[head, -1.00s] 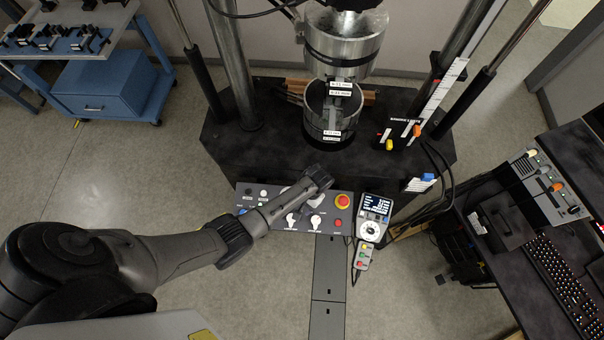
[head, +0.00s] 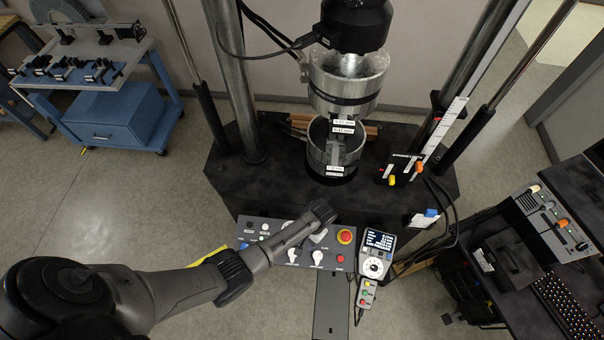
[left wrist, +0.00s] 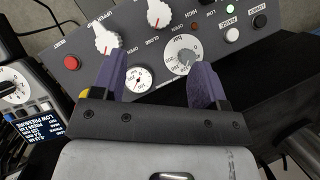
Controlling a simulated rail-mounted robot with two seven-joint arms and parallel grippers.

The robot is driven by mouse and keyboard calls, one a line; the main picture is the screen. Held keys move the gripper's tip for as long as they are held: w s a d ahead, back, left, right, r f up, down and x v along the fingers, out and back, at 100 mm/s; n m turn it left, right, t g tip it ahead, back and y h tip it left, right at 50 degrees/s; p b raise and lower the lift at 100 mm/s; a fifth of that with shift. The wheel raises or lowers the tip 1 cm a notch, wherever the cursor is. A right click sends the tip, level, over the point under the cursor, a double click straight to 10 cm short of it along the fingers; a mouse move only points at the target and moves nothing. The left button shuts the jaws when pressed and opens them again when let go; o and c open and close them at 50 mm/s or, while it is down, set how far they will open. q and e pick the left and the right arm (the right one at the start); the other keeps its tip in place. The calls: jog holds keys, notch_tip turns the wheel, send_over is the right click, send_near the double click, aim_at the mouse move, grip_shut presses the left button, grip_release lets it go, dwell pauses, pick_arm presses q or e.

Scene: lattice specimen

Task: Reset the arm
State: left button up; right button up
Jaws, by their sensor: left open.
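My left arm reaches in from the left in the head view. Its gripper (head: 322,212) is over the grey control panel (head: 270,228), near the panel's upper edge, and hides part of it. In the left wrist view my left gripper (left wrist: 158,75) has its two dark purple fingers spread apart, with nothing held between them. The control panel (left wrist: 215,18) lies beyond the fingers, with white knobs, a round gauge (left wrist: 140,79), a dial (left wrist: 184,58) and a red button (left wrist: 71,62). I cannot tell whether the fingers touch the panel. My right gripper is not in view.
A black test frame with metal cylinders (head: 345,85) stands behind the panel. A handheld pendant (head: 376,252) is right of the panel. A dark desk with a keyboard (head: 570,305) is at the right. A blue cart (head: 115,110) stands at the back left; floor between is clear.

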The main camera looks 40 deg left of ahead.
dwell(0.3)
pick_arm(q)
jog(key=w+d+r+m+t+h, duration=0.1)
jog(key=w+r+t, duration=0.35)
jog(key=r, duration=0.75)
jog(key=w+d+r+m+t+h, duration=0.1)
jog(key=w+r+t, duration=0.35)
jog(key=r, duration=0.65)
jog(key=s+a+r+t+p, duration=0.1)
jog(key=s+r, duration=0.3)
jog(key=s, duration=0.3)
jog(key=s+r+t+p, duration=0.1)
jog(key=s+r, duration=0.3)
jog(key=s, duration=0.3)
jog(key=s+f+g+p, duration=0.1)
jog(key=s+f+g, duration=0.2)
jog(key=s+f, duration=0.4)
jog(key=s+a, duration=0.1)
jog(key=s, duration=0.7)
jog(key=shift+g, duration=0.4)
jog(key=shift+s, duration=0.1)
